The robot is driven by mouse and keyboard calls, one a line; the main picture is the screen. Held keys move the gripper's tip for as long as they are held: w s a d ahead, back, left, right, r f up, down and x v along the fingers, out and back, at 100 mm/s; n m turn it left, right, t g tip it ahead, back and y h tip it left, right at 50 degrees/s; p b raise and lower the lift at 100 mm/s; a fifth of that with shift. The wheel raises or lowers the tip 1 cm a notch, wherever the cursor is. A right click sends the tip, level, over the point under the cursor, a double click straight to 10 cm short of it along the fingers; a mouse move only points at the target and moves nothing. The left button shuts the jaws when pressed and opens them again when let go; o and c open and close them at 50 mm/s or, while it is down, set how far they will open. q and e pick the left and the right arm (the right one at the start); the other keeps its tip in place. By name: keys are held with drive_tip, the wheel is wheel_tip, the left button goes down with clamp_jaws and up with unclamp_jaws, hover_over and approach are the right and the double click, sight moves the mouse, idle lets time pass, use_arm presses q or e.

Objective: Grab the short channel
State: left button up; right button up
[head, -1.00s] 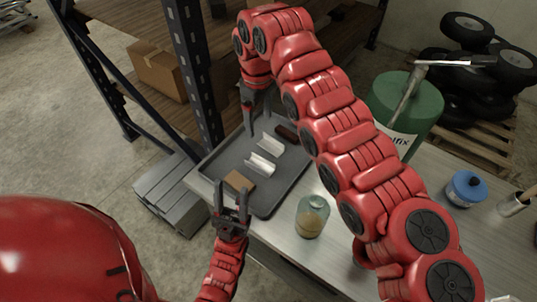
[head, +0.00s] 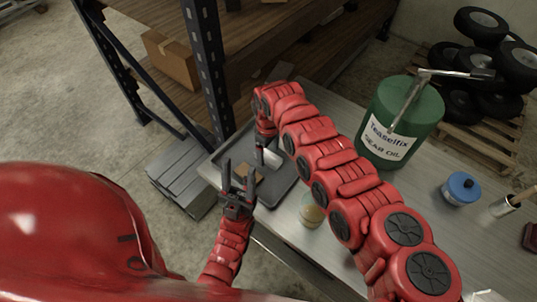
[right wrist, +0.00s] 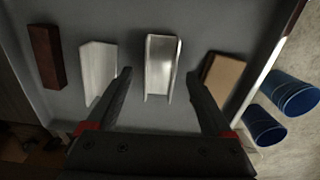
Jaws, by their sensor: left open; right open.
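In the head view my right arm hides most of that gripper and part of the channels. My left gripper (head: 239,165) is open and empty at the tray's near-left side.
A dark brown block (right wrist: 47,57) and a tan block (right wrist: 222,77) flank the channels on the tray. A glass jar (head: 311,212), a green oil drum (head: 400,125) and a blue-lidded tin (head: 460,189) stand on the bench. A shelf post (head: 208,70) rises behind the tray.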

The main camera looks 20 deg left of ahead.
drive_tip(key=shift+f, duration=0.55)
clamp_jaws()
drive_tip(key=shift+r, duration=0.1)
